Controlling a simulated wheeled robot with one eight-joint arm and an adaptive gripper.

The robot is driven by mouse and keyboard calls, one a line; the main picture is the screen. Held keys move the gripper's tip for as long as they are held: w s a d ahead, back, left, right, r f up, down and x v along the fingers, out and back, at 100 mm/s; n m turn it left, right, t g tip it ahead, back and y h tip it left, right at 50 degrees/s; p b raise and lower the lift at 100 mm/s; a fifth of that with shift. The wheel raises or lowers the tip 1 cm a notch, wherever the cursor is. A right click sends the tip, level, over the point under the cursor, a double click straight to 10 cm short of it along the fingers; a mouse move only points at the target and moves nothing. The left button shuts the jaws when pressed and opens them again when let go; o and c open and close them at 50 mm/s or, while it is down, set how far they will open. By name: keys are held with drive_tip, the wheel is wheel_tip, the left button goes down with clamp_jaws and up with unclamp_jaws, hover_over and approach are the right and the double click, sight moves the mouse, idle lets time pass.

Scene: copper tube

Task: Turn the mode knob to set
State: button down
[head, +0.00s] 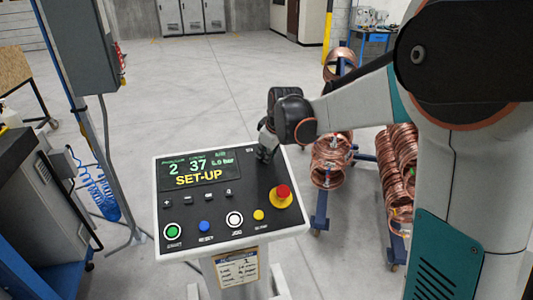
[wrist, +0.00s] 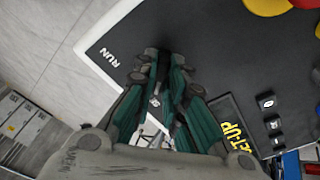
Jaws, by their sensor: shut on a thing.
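My gripper (head: 266,153) is down at the far right corner of the control panel (head: 222,225), right of the display. In the wrist view my gripper (wrist: 164,62) has its fingertips close together over the black panel face, beside the white RUN label (wrist: 110,55). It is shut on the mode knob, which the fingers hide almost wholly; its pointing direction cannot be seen. The display (head: 200,171) reads SET-UP in yellow, with green figures above; part of it shows in the wrist view (wrist: 235,125).
A red emergency-stop button (head: 281,194) on a yellow base sits just in front of my gripper. Green, blue, white and yellow buttons line the panel's front. Copper coils (head: 330,160) stand on a blue rack behind and right. A grey post (head: 85,110) rises at left.

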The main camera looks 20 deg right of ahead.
drive_tip(key=shift+n, duration=0.5)
drive_tip(key=c, duration=1.6)
unclamp_jaws()
drive_tip(key=shift+c, duration=0.2)
drive_tip(key=v, duration=1.2)
drive_tip(key=shift+d, duration=0.1)
drive_tip(key=shift+s, duration=0.1)
